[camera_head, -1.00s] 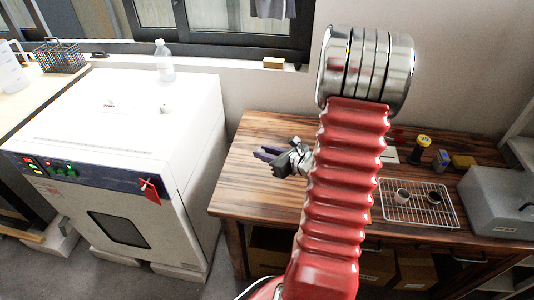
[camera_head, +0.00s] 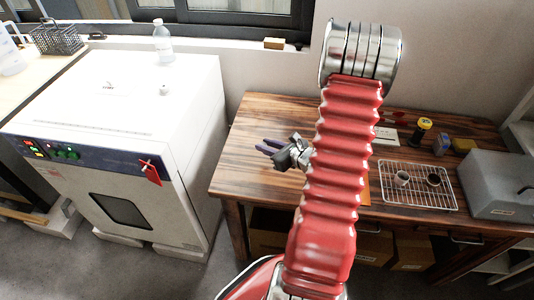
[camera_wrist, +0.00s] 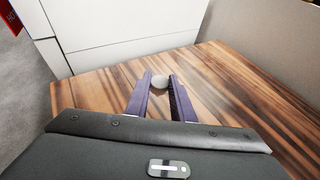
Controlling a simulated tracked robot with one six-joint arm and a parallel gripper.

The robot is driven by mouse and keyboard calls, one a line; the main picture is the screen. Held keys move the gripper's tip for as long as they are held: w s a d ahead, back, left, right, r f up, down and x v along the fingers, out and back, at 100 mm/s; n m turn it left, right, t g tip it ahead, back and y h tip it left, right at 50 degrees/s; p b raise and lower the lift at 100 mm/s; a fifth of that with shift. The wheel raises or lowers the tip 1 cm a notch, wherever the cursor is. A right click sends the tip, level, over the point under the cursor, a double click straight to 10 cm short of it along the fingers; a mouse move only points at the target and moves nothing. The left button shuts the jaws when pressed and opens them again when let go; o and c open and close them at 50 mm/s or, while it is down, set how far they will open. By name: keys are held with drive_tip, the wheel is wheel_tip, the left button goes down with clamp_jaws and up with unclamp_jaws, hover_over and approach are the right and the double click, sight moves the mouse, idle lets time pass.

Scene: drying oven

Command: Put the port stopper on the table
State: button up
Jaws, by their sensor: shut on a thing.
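My gripper (camera_head: 268,147) is over the left part of the wooden table (camera_head: 245,175), its purple fingers pointing left toward the oven. In the wrist view my gripper (camera_wrist: 160,76) is shut on a small, round, pale grey thing, which looks like the port stopper (camera_wrist: 160,83). The stopper sits between the fingertips, with the wooden tabletop behind it. I cannot tell its exact height above the table. In the head view the stopper cannot be made out.
The white drying oven (camera_head: 120,110) stands left of the table, with a plastic bottle (camera_head: 163,45) on top and a red tag (camera_head: 151,173) on its front. A wire rack (camera_head: 415,198) with two small cups and a grey box (camera_head: 500,190) occupy the table's right. The left tabletop is clear.

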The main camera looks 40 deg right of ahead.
drive_tip(key=shift+f, duration=2.05)
drive_tip(key=o, duration=1)
drive_tip(key=shift+f, duration=0.1)
drive_tip(key=shift+s+d+r, duration=0.1)
drive_tip(key=shift+s+r, duration=0.25)
drive_tip(key=shift+s, duration=0.2)
drive_tip(key=v, duration=1)
drive_tip(key=shift+s+r, duration=0.2)
drive_tip(key=shift+s, duration=0.1)
